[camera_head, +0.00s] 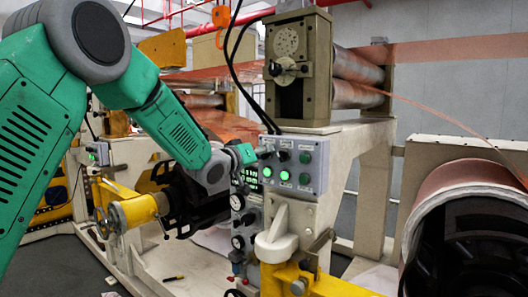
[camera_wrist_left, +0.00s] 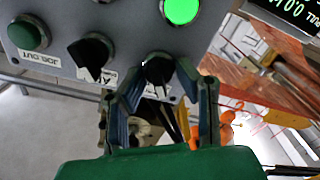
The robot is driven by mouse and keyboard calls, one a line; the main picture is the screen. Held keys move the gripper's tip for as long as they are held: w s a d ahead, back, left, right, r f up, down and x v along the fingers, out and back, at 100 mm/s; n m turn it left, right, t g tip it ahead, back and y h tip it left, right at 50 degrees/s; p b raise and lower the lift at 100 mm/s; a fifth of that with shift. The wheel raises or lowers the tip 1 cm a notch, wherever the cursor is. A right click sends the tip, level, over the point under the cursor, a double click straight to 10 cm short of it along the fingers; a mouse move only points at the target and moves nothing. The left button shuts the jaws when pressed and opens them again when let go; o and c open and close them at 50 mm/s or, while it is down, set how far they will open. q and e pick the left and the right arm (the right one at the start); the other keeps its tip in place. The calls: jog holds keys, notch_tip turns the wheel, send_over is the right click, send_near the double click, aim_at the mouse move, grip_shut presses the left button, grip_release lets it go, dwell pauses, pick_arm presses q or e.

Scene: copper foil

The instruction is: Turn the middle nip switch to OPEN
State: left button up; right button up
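A grey control panel (camera_head: 311,163) carries black rotary switches and green buttons. The middle switch of its top row (camera_head: 284,155) is black; it also shows in the left wrist view (camera_wrist_left: 90,54), left of my fingers. My left gripper (camera_head: 247,154) is at the panel's left end. In the left wrist view my left gripper (camera_wrist_left: 162,76) has its fingers apart, one on each side of another black switch (camera_wrist_left: 158,68), with small gaps seemingly left beside the knob. The labels appear upside down there and are partly hidden. My right gripper is not in view.
A green button (camera_wrist_left: 29,35) marked JOG OUT and a lit green button (camera_wrist_left: 181,11) are close by. Black cables hang above the panel. A roller block (camera_head: 298,70) stands above it, gauges (camera_head: 240,220) below, and a large roll (camera_head: 470,220) at right.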

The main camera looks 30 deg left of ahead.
pick_arm(q)
jog(key=shift+a, duration=0.2)
grip_shut()
jog(key=shift+d, duration=0.15)
